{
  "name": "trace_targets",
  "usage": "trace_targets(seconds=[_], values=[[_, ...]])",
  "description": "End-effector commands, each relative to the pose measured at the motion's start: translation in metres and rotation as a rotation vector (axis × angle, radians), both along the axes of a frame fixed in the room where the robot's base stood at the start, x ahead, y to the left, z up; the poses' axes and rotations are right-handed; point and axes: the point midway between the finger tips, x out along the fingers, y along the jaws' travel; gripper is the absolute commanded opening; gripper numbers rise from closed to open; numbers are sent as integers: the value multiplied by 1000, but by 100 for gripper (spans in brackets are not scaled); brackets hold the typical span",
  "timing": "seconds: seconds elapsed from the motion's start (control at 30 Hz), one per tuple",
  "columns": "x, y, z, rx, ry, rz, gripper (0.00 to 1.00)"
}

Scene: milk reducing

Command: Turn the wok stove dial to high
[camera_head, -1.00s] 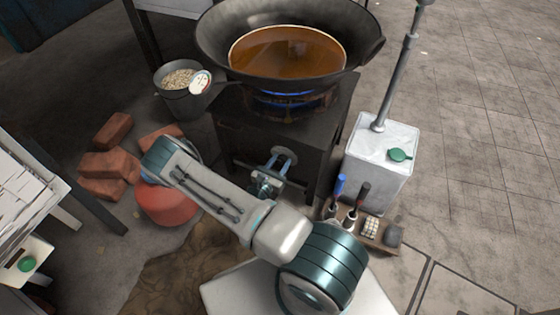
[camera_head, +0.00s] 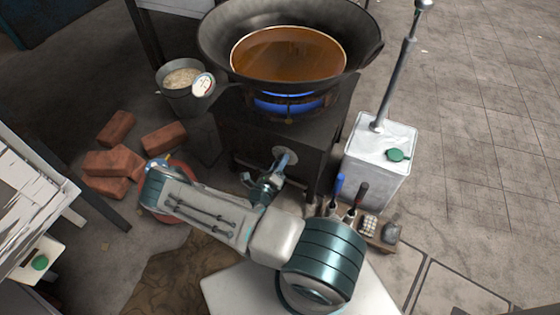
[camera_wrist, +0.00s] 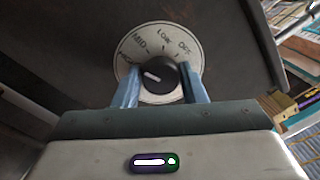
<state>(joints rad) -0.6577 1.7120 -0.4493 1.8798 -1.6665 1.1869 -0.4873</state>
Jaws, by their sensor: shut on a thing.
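The wok stove (camera_head: 280,135) is a dark box with a round dial plate on its front, seen in the head view. In the head view my gripper (camera_head: 281,165) reaches the stove front. A large blue flame (camera_head: 290,103) burns under the wok (camera_head: 365,55).
A bucket (camera_head: 183,98) and red bricks (camera_head: 160,140) lie left of the stove. A white can (camera_head: 375,170) with a tall pole stands at the right. A small tool tray (camera_head: 385,243) sits in front of it. The tiled floor at the far right is clear.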

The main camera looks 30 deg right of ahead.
Motion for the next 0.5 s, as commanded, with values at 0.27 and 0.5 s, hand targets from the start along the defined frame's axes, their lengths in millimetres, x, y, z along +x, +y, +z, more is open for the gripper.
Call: trace_targets(seconds=[0.27, 0.5], values=[[-5, -4, 0, -107, 135, -12, 15], [-6, -5, 0, -148, 190, -15, 15]])
